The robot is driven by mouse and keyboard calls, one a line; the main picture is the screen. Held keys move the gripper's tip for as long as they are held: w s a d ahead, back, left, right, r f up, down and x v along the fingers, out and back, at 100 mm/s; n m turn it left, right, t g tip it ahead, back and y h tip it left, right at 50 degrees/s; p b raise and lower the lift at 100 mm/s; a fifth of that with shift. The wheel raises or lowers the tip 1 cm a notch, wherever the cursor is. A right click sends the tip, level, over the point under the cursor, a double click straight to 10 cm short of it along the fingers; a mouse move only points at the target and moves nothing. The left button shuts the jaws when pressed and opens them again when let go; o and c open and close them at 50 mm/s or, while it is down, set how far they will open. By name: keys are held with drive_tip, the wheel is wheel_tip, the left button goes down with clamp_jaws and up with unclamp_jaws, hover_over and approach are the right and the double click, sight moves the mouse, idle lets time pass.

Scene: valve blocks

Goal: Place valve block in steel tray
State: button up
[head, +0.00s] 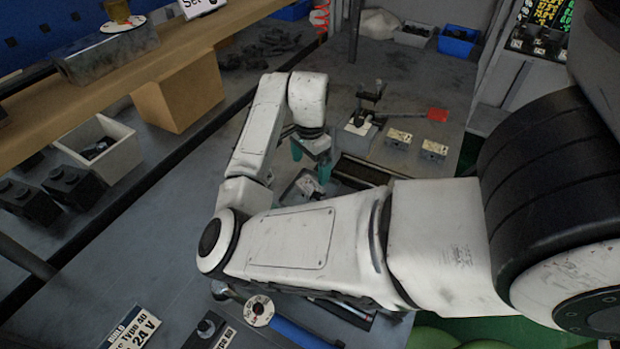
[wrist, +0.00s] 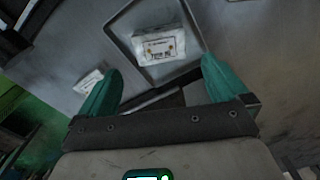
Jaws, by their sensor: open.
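A pale, labelled valve block (wrist: 160,46) lies inside the rim of the steel tray (wrist: 112,37), ahead of the fingertips. Another pale block (wrist: 88,80) lies outside the tray, near the left finger. In the head view two labelled valve blocks (head: 398,138) (head: 434,150) stand on the bench right of my gripper.
A lever device (head: 358,130) with a red-ended handle (head: 437,115) stands behind the gripper. A dark slot (head: 360,171) lies beside the tray. A grey bin (head: 104,149) and black blocks (head: 72,187) are at left. Blue bins (head: 458,41) stand at the back.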

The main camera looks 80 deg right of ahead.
drive_tip(key=shift+r, duration=1.95)
drive_tip(key=shift+f, duration=0.1)
